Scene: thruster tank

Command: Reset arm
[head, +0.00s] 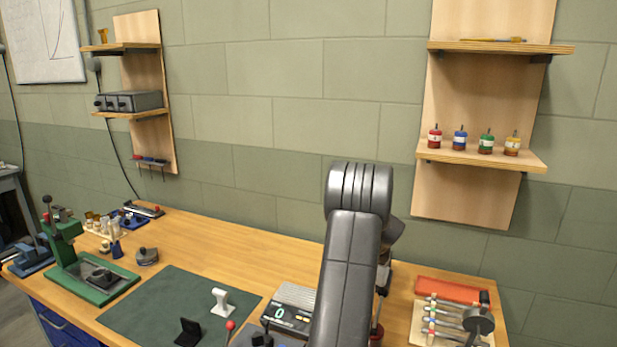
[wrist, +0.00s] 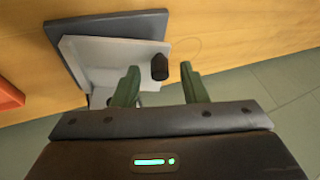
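My gripper (wrist: 159,75) shows in the wrist view with its two green fingers spread apart. No object is clasped between them. A short black cylinder (wrist: 160,67) appears in the gap beyond the fingertips, in front of a pale grey angular thing (wrist: 100,60) with a dark slab behind it. In the head view my dark grey arm rises over the right half of the bench (head: 225,243). My gripper is hidden behind the arm there.
A green mat (head: 165,290) holds a white bracket (head: 220,301) and a black one (head: 188,332). A scale with a green display (head: 290,312) stands just left of my arm. To its right are an orange tray (head: 452,290) and tools. A shelf (head: 480,157) carries several small bottles.

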